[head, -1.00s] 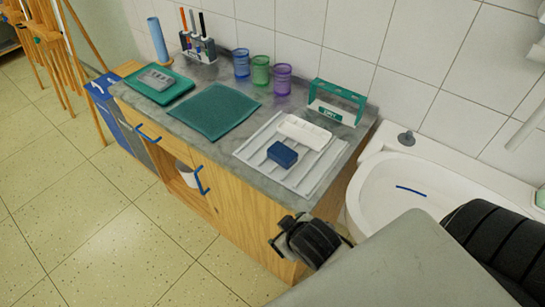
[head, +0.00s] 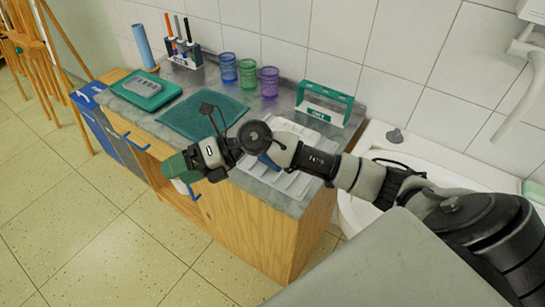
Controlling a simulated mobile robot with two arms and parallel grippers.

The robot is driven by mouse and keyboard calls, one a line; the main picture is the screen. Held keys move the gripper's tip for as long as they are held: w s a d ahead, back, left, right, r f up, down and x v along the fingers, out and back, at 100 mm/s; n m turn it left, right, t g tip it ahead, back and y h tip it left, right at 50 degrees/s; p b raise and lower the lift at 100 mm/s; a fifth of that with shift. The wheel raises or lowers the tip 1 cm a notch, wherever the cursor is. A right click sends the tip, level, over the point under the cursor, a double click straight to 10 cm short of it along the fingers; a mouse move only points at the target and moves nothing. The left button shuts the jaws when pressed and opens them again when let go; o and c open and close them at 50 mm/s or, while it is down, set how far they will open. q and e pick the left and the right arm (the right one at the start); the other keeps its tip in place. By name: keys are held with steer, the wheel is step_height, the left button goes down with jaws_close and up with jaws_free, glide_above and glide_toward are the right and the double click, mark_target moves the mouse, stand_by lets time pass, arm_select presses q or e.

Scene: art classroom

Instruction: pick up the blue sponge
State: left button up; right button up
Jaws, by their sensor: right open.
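The blue sponge (head: 268,162) lies on the white ribbed drainer (head: 292,186) on the counter. Most of it is hidden behind my right arm; only a small blue part shows. My right gripper (head: 194,176) is open and empty. In the picture it lies left of the sponge, over the counter's front edge, pointing down and left. My left gripper is out of view.
A teal mat (head: 190,118), a green tray (head: 142,96) with a grey item, and blue, green and purple cups (head: 269,82) stand on the counter. A green-white rack (head: 325,100) is behind the drainer. A white sink (head: 430,165) is at right.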

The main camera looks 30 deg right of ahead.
steer(key=w+d+f+g+h, duration=0.1)
steer(key=d+h, duration=0.4)
steer(key=d, duration=0.3)
steer(key=w+d+f+g+h, duration=0.1)
steer(key=d+h, duration=0.3)
steer(key=d, duration=0.4)
steer(key=w+d+f+n+g+h, duration=0.1)
steer(key=d+g+h, duration=0.1)
steer(key=d+h, duration=0.3)
steer(key=shift+w+d+f+h, duration=0.15)
steer(key=shift+d, duration=0.8)
steer(key=shift+w+d+f+h, duration=0.1)
steer(key=shift+d+h, duration=0.05)
steer(key=shift+d, duration=0.8)
step_height(320, 180, down, 5)
steer(key=shift+r+p, duration=0.2)
steer(key=shift+p, duration=0.2)
steer(key=shift+s+f+p, duration=0.1)
steer(key=shift+f+p, duration=0.2)
steer(key=shift+f, duration=0.3)
step_height(320, 180, down, 4)
steer(key=shift+s+r+p, duration=0.1)
steer(key=shift+r+p, duration=0.05)
steer(key=shift+p, duration=0.35)
steer(key=shift+f, duration=0.35)
steer(key=shift+c, duration=0.2)
